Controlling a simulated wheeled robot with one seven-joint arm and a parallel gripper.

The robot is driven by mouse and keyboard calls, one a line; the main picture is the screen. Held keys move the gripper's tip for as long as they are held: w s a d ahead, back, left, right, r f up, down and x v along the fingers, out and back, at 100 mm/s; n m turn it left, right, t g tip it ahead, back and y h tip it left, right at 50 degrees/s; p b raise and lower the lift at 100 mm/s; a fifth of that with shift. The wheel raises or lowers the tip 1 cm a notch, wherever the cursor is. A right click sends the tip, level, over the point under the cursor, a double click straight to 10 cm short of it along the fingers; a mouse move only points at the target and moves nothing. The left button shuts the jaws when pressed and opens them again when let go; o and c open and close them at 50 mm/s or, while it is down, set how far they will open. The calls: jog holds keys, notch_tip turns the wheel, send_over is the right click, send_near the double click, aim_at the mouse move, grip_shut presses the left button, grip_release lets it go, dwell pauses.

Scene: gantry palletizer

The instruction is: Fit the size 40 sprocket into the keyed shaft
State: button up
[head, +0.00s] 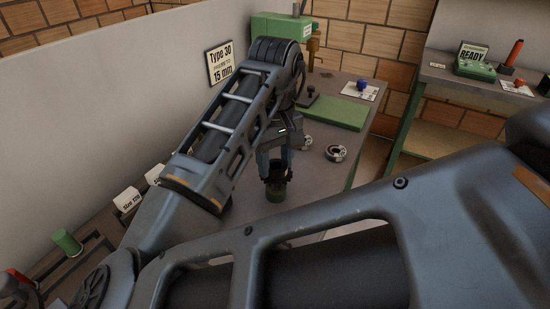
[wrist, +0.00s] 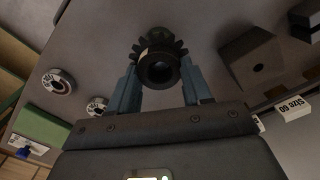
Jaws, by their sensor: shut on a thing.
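My gripper (head: 276,172) is shut on a dark toothed sprocket (wrist: 158,70) with a round hub and a dark central bore, between its two blue-grey fingers in the wrist view. No size mark on the sprocket can be read. The keyed shaft cannot be made out clearly.
A wall sign (head: 222,64) reads "Type 30".

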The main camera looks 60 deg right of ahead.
aim_at(275, 173)
jog(key=shift+f+b, duration=1.15)
jog(key=shift+f, duration=0.7)
jog(key=o, duration=1.3)
notch_tip(275, 173, up, 8)
jog(key=shift+f+p, duration=0.1)
jog(key=shift+p, duration=0.3)
jog(key=shift+s, duration=0.1)
